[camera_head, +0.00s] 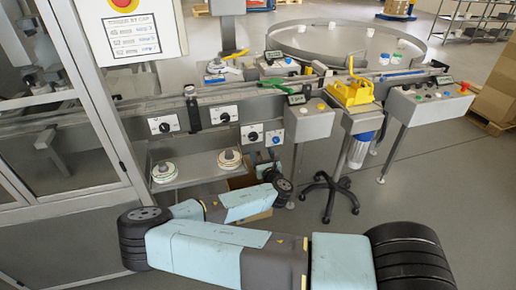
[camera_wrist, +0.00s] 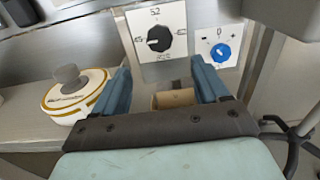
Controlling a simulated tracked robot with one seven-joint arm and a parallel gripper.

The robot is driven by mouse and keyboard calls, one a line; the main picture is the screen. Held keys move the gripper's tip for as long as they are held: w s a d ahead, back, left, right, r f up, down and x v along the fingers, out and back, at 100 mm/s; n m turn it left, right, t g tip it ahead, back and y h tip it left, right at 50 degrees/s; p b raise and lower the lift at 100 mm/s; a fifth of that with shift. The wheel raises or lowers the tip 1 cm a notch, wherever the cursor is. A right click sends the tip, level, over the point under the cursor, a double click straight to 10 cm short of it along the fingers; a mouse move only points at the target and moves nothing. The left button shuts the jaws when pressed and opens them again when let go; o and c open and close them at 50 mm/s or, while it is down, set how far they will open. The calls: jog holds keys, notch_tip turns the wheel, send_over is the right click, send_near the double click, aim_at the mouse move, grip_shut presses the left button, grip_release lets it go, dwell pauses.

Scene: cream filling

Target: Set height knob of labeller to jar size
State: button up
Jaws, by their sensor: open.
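In the wrist view, a black pointer knob (camera_wrist: 158,39) sits on a white square dial plate marked "52" at the top. A blue knob (camera_wrist: 221,52) with a "0" and minus and plus marks is on a smaller white plate to its right. Both also show in the head view, the black knob (camera_head: 254,136) and the blue knob (camera_head: 276,139). I cannot read which one is for height. My gripper (camera_wrist: 160,67) is open and empty, its two blue fingers apart below the black knob and not touching it. Its fingertips are not clear in the head view.
Two further black knobs (camera_head: 164,127) and (camera_head: 224,116) are on the machine front. Label rolls (camera_head: 164,172) lie on the lower shelf; one roll (camera_wrist: 75,98) is left of my gripper. A control box (camera_head: 309,121) and a wheeled stand (camera_head: 333,187) are at the right.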

jog(key=shift+v, duration=1.95)
